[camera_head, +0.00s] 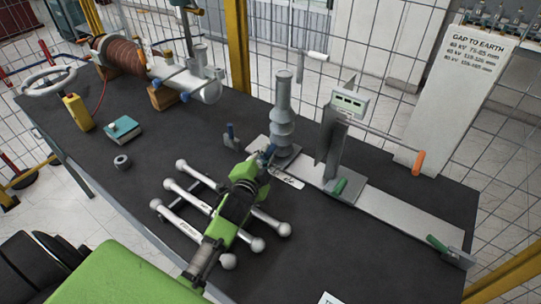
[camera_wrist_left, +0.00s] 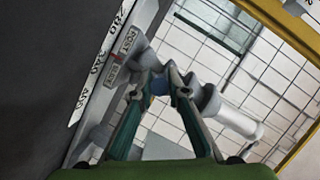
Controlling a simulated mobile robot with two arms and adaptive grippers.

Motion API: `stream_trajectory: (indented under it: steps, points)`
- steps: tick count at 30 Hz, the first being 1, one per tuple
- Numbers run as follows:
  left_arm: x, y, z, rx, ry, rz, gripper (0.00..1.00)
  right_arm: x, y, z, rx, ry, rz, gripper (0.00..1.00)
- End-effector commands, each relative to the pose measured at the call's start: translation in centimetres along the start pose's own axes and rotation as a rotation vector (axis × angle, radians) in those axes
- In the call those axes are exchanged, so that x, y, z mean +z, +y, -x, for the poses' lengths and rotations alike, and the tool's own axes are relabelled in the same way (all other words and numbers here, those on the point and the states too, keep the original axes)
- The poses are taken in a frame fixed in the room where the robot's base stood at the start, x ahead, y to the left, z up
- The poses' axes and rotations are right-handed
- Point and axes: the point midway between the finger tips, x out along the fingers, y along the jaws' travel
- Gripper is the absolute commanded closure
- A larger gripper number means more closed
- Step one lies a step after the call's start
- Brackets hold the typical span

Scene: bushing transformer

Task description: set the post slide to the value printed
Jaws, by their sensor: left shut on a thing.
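My left gripper (camera_head: 264,158) is at the foot of the post. In the left wrist view its two fingers are closed on a small blue knob (camera_wrist_left: 159,84), with the ribbed post behind. A white scale strip (camera_wrist_left: 97,68) and a label reading POST (camera_wrist_left: 127,40) show beside it; the exact setting is too small to read. A printed board (camera_head: 476,60) headed GAP TO EARTH lists kV values with mm ranges. My right gripper is not in view.
Green handles (camera_head: 340,187) sit on the rail. Several ball-ended rods (camera_head: 182,203) lie under my left arm.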

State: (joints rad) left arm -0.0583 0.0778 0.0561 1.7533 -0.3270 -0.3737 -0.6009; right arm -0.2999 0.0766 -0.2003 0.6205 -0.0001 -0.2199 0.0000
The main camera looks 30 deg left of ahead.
Motion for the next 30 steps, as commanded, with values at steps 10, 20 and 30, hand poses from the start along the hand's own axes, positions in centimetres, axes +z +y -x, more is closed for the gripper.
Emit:
stream_trajectory:
  steps: [10, 20, 30]
  points:
    - [3.1, -2.4, -1.2, -0.002, -0.003, -0.002, 1.00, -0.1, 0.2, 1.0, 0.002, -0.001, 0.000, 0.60]
    - [3.1, -2.3, -1.2, -0.002, -0.003, -0.001, 0.68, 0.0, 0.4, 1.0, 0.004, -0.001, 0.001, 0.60]
    - [3.1, -2.3, -1.1, -0.002, -0.002, -0.001, 0.68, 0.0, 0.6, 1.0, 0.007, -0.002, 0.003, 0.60]
